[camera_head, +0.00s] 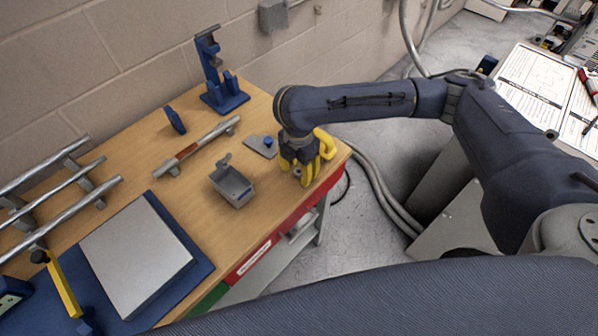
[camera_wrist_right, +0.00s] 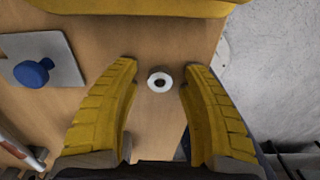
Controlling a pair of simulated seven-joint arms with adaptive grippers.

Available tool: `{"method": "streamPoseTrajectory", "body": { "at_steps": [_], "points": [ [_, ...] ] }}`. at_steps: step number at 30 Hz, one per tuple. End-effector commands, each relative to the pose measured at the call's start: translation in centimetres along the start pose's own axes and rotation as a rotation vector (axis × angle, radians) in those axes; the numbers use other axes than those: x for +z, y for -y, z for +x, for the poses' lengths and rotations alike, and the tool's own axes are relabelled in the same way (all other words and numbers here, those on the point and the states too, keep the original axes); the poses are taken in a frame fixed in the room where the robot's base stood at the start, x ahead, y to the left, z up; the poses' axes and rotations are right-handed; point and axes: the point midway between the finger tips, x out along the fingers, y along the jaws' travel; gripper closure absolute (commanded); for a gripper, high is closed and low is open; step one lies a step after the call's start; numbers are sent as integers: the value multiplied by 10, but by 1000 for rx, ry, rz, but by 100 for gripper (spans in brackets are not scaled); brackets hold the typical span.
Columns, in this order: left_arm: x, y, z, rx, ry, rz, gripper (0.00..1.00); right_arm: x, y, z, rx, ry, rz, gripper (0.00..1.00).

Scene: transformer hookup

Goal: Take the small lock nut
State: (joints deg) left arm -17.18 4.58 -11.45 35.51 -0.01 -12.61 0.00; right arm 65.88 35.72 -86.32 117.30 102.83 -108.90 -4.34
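A small round lock nut (camera_wrist_right: 160,82), pale with a dark hole, lies on the wooden tabletop in the right wrist view. It sits between the two yellow fingers of my right gripper (camera_wrist_right: 160,70), with a gap on each side. My right gripper is open, points down and holds nothing. In the head view, the right gripper (camera_head: 308,174) is at the right end of the workbench, near its front edge, with its fingers partly hiding the nut. My left gripper does not show.
A grey plate with a blue knob (camera_head: 261,146) and a grey open bin (camera_head: 232,188) are left of the right gripper. A blue stand (camera_head: 222,90) is at the back. A metal rod (camera_head: 197,148) and a blue mat (camera_head: 192,240) lie further left. The bench edge is close.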

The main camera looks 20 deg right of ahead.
Motion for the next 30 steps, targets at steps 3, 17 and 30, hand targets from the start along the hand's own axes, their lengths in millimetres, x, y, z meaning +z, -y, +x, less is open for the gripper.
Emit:
{"method": "streamPoseTrajectory", "body": {
  "at_steps": [3, 17, 30],
  "points": [
    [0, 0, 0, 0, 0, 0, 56, 0, 0, 0, 0, 0, 0, 71],
    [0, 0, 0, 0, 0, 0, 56, 0, 0, -1, 0, 0, 0, 100],
    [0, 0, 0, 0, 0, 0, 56, 0, 0, -23, 1, 1, 0, 100]
  ]
}}
